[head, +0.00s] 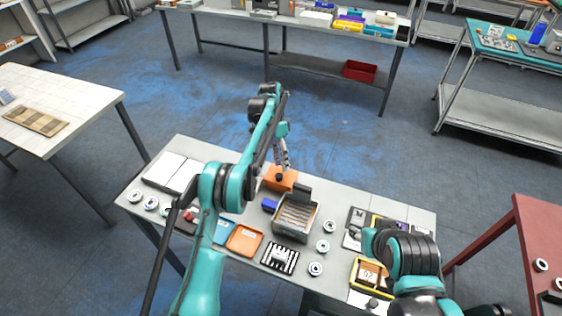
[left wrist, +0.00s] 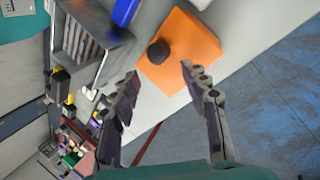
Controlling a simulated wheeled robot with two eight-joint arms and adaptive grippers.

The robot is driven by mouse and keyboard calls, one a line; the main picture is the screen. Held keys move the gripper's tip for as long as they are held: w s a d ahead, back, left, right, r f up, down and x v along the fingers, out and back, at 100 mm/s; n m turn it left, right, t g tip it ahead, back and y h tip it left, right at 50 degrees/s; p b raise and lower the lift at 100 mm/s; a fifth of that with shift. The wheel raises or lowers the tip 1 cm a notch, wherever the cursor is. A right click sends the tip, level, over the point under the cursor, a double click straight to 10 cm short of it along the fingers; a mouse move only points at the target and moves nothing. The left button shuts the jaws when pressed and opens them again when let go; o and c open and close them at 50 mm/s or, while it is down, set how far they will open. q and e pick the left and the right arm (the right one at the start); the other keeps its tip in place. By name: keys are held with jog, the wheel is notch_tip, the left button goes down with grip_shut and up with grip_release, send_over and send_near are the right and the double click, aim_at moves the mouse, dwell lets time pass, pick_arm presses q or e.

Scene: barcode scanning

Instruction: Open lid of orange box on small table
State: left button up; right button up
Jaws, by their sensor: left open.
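The orange box (head: 288,183) stands at the far edge of the small table (head: 150,200), with a dark round knob (head: 279,177) on its top. In the left wrist view, the orange box (left wrist: 190,42) lies beyond the fingers and its knob (left wrist: 158,52) shows near their tips. My left gripper (head: 283,162) is just above the box; in the left wrist view it (left wrist: 160,72) is open, with nothing between its fingers. The lid is down on the box. My right arm shows at the right of the table, but its fingers cannot be made out.
A grey bin (head: 293,230) with slats stands close in front of the orange box, and a blue block (head: 269,205) lies beside it. Trays, round rolls and a striped card crowd the front of the table. Floor is open behind the table.

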pick_arm(q)
notch_tip(320, 180, up, 10)
dwell(0.4)
dwell(0.4)
jog(key=s+a+r+n+t+b, duration=0.4)
jog(key=s+a+r+n+t, duration=0.25)
jog(key=s+r, duration=0.4)
jog(key=s+a+f+n+t, duration=0.1)
jog(key=s+a+f, duration=0.1)
jog(key=s, duration=0.4)
jog(key=s+a+f+n+t+y+b, duration=0.1)
jog(key=s+f, duration=0.2)
jog(key=s, duration=0.4)
jog(key=shift+s+a+f+b, duration=0.15)
jog(key=shift+a+b, duration=0.15)
jog(key=shift+a, duration=0.05)
jog(key=s+f+n+t, duration=0.1)
jog(key=s+f, duration=0.2)
jog(key=s+a+f+n+t+b, duration=0.1)
jog(key=s+f, duration=0.2)
jog(key=s+a+f+n+t+y, duration=0.1)
jog(key=s+f, duration=0.2)
jog(key=shift+s+a, duration=0.15)
jog(key=shift+s, duration=0.05)
